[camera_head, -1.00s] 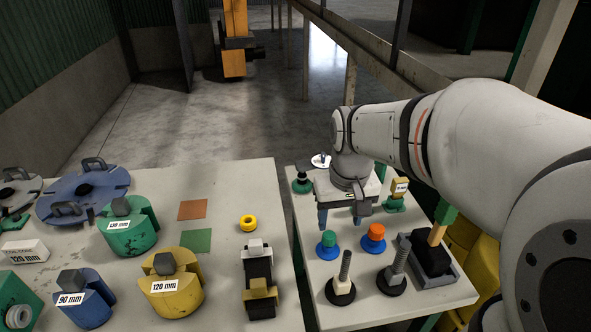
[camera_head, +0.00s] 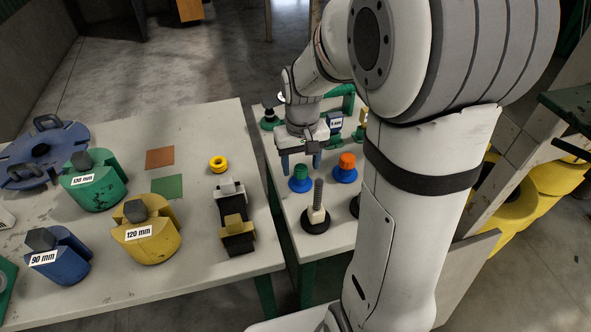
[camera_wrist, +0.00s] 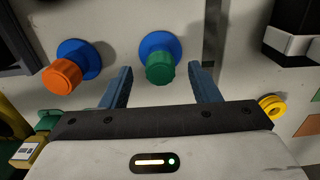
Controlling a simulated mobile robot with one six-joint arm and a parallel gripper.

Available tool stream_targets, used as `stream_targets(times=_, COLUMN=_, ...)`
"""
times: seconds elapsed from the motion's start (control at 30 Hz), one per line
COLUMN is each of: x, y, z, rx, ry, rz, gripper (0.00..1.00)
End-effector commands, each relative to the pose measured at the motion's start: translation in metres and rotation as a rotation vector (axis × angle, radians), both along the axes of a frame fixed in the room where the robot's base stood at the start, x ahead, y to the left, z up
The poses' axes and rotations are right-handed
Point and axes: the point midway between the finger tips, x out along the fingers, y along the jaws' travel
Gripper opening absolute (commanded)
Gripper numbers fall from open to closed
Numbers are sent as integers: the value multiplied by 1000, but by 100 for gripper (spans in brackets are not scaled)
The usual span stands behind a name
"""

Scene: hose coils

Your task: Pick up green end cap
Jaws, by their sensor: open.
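The green end cap (camera_head: 300,172) sits on a blue round base (camera_head: 300,185) on the right-hand table. In the wrist view the green cap (camera_wrist: 160,68) lies ahead of my gripper (camera_wrist: 160,82), between the lines of its two blue fingers. My gripper (camera_head: 300,162) is open and empty. In the head view its fingers are just behind and above the green cap. An orange cap (camera_head: 347,160) on a similar blue base stands to the right of the green one, and it also shows in the wrist view (camera_wrist: 62,76).
A black-based post with a threaded rod (camera_head: 316,215) stands in front of the green cap. A yellow ring (camera_head: 219,163) and a black-and-yellow fixture (camera_head: 236,222) are on the left table (camera_head: 120,275). A gap separates the tables. My arm hides the right table's right side.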

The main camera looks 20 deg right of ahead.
Motion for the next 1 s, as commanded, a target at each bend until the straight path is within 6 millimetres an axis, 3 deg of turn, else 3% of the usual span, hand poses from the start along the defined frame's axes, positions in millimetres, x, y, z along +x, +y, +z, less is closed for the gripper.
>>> stream_targets(times=0.2, x=0, y=0, z=-1, rx=0, ry=-1, rz=-1, gripper=55)
stream_targets(times=0.77, x=0, y=-1, z=0, rx=0, ry=-1, rz=-2, gripper=9)
stream_targets(times=1.0, x=0, y=-1, z=1, rx=0, ry=-1, rz=-2, gripper=8)
